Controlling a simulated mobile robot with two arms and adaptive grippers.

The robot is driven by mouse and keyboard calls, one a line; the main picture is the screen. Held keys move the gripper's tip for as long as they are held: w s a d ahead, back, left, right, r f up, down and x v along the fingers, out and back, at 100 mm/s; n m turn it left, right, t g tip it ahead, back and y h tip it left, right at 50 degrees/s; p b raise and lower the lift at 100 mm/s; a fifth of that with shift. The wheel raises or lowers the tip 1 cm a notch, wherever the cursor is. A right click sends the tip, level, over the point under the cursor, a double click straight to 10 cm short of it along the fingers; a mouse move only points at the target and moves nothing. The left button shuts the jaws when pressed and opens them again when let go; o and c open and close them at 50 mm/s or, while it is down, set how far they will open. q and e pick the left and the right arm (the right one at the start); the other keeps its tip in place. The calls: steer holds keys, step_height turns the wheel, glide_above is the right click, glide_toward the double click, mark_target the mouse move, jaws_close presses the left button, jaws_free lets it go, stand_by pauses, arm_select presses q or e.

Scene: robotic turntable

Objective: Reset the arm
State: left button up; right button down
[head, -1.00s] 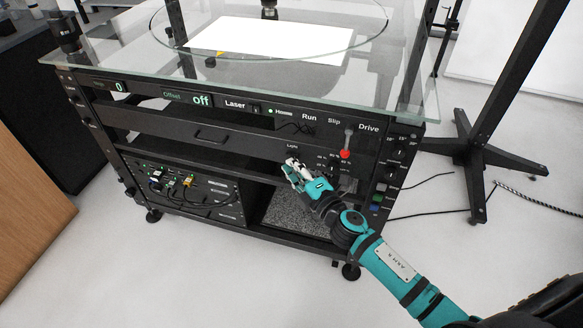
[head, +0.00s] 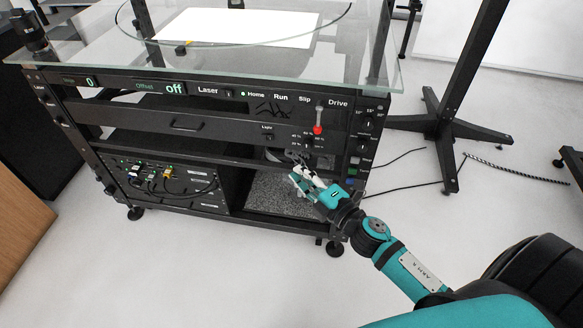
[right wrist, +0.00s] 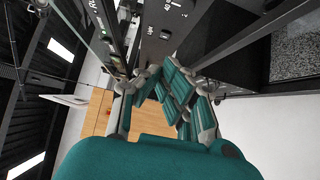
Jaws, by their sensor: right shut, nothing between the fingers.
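My right gripper (head: 299,173) is shut and empty, in front of the turntable cart's lower right part. It is below the red-knobbed lever (head: 317,130) and the small Light switch (head: 267,137), over the opening above the speckled grey slab (head: 272,194). In the right wrist view its fingers (right wrist: 158,78) are close to the cart's dark panel (right wrist: 165,25). I cannot tell whether they touch it. My teal right arm reaches in from the lower right. My left gripper is not in view.
The cart has a glass top (head: 90,55) with a white sheet (head: 235,28). Its front carries an Offset display reading off (head: 174,88), a drawer handle (head: 185,126) and plugged cables (head: 152,180). A black stand (head: 447,130) is at the right. Pale floor in front is clear.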

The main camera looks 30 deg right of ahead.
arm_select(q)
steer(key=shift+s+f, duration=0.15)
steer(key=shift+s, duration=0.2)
